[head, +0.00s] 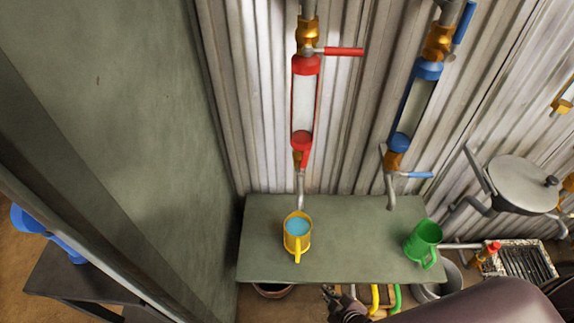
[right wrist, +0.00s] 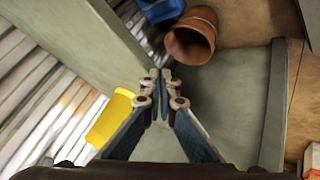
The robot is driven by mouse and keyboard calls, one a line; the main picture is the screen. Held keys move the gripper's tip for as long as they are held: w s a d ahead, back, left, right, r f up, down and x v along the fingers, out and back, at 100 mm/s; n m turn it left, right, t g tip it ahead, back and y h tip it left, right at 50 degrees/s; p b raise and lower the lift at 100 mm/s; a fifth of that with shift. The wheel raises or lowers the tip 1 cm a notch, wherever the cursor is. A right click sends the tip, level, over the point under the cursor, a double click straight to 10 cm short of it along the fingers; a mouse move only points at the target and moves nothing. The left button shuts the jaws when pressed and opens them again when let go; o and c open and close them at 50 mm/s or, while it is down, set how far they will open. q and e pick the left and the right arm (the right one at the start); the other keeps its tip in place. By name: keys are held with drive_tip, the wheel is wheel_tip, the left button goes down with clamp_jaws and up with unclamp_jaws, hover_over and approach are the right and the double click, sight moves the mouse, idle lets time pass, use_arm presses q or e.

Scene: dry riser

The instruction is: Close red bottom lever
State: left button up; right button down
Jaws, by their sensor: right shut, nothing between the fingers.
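The red dispenser (head: 304,100) hangs on the corrugated wall in the head view, a clear tube between red caps. Its red bottom lever (head: 306,151) lies along the pipe, roughly vertical. Its red top lever (head: 344,51) points out to the right. A yellow mug (head: 290,243) holding blue liquid stands on the shelf under the red outlet; part of it also shows in the right wrist view (right wrist: 108,122). My right gripper (head: 329,291) is shut and empty, near the shelf's front edge and well below the bottom lever; its fingertips meet in the wrist view (right wrist: 160,76). My left gripper is out of view.
A blue dispenser (head: 414,105) hangs to the right, its bottom lever (head: 416,175) sideways. A green mug (head: 423,242) stands on the green shelf (head: 345,240). A metal pot (head: 522,184) is at far right. A tall green panel (head: 130,110) bounds the left side.

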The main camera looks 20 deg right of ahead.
drive_tip(key=shift+n+t, duration=0.5)
drive_tip(key=shift+t, duration=0.1)
drive_tip(key=w+r, duration=0.1)
drive_tip(key=w+a+r, duration=0.1)
drive_tip(key=w+r, duration=0.1)
drive_tip(key=shift+r, duration=0.15)
drive_tip(key=n+t+y+b, duration=0.2)
drive_tip(key=n+t+y, duration=0.2)
drive_tip(key=n+t, duration=0.5)
approach(305, 157)
drive_tip(key=s+a, duration=0.1)
drive_tip(key=a, duration=0.4)
use_arm(q)
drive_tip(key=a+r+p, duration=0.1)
drive_tip(key=p, duration=0.2)
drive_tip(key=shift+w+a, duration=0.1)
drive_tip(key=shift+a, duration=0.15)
use_arm(e)
drive_tip(key=w+d, duration=0.1)
drive_tip(key=w, duration=0.8)
drive_tip(key=shift+r+n+g, duration=0.25)
drive_tip(key=shift+n+g, duration=0.05)
drive_tip(key=shift+n, duration=0.1)
drive_tip(key=shift+d, duration=0.1)
